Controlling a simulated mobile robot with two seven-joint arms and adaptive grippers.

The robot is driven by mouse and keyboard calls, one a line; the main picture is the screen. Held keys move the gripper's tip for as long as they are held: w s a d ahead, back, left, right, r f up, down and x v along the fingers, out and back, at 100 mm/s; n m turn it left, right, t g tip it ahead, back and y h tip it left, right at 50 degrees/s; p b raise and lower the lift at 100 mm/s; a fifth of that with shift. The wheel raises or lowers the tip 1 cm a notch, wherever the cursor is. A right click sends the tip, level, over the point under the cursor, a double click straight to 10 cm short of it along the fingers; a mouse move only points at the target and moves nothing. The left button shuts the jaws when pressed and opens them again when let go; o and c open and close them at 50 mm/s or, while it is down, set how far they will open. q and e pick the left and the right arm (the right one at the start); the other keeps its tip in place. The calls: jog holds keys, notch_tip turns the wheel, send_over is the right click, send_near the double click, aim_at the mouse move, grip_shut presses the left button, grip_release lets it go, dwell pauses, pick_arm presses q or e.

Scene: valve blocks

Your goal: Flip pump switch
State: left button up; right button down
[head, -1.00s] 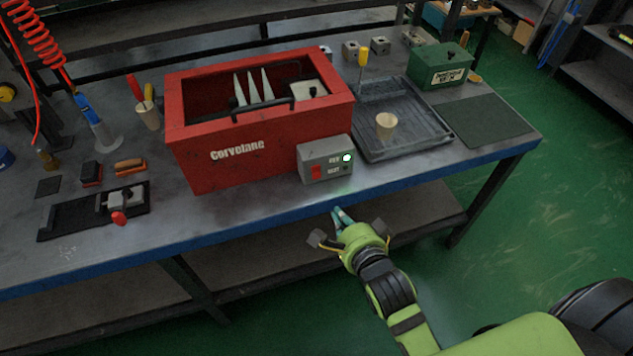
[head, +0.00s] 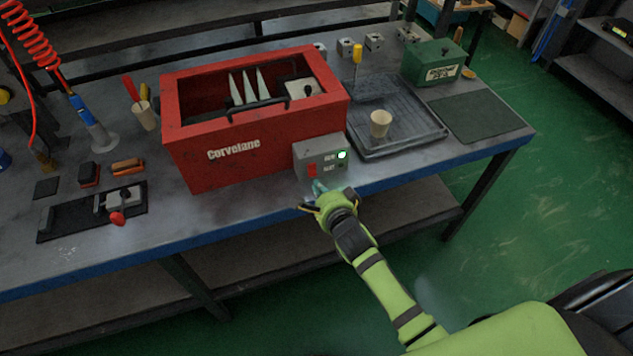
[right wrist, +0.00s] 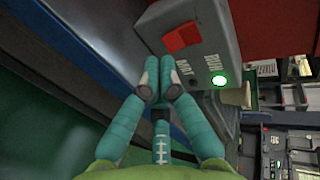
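A grey control box (head: 328,150) is at the front right corner of the red Corvelane machine (head: 240,145). Its face has a red rocker switch (head: 312,170) and a lit green lamp (head: 342,155). In the right wrist view, the red switch (right wrist: 182,37) and lit lamp (right wrist: 220,81) are close ahead. My right gripper (head: 318,187) is just below and in front of the box in the head view. Its teal fingertips (right wrist: 158,80) are together with nothing between them, apparently just short of the switch. My left gripper is not in view.
A dark tray (head: 405,140) with a tan cup (head: 380,123) lies right of the machine. A green box (head: 433,63) stands behind a dark mat (head: 485,118). A clamp fixture with a red knob (head: 117,218) is at the left. The blue bench edge (head: 250,222) runs below my gripper.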

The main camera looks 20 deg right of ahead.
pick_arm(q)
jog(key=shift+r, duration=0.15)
pick_arm(e)
jog(key=shift+x, duration=1.2)
